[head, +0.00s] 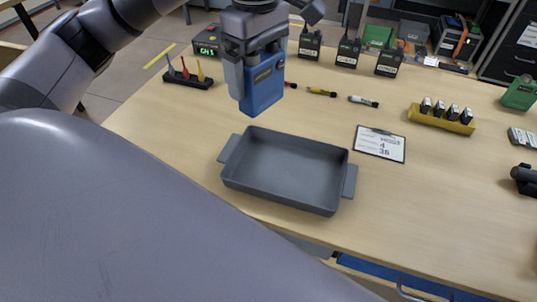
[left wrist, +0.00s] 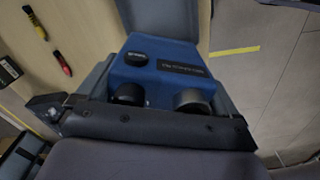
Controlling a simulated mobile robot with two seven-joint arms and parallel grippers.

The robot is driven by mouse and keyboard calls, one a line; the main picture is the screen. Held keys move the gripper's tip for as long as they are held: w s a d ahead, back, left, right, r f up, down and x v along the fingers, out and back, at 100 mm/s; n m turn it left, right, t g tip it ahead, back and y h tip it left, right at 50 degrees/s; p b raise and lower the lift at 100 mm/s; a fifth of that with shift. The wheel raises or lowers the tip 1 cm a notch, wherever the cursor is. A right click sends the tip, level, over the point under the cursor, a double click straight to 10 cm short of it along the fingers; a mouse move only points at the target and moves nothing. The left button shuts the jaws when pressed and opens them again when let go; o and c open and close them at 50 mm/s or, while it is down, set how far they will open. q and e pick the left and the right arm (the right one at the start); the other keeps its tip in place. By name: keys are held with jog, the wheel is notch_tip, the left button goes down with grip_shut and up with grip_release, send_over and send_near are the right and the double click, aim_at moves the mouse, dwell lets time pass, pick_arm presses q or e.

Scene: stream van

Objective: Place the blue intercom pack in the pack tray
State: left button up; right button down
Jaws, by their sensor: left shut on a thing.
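The blue intercom pack (head: 264,84) is held in my left gripper (head: 256,62), which is shut on it. The pack hangs upright in the air, above and behind the back left part of the pack tray. In the left wrist view the pack (left wrist: 165,65) shows its top with knobs between the fingers of the gripper. The pack tray (head: 290,168) is grey, shallow and empty, with a handle at each end, on the table near its front edge. My right gripper is not seen.
A clipboard (head: 380,144) lies right of the tray. Markers (head: 322,92) lie behind it. Several black radios (head: 348,53) stand at the back. A yellow holder (head: 440,119) with batteries is at the right. A green clock box (head: 207,41) is at the back left.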

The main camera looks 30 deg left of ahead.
pick_arm(q)
notch_tip(320, 180, down, 18)
jog(key=shift+f+b, duration=0.1)
jog(key=shift+b, duration=0.8)
jog(key=shift+f+b, duration=0.2)
jog(key=shift+b, duration=0.1)
jog(key=o, duration=0.9)
jog(key=shift+r, duration=0.1)
jog(key=shift+c, duration=0.2)
jog(key=shift+r, duration=0.1)
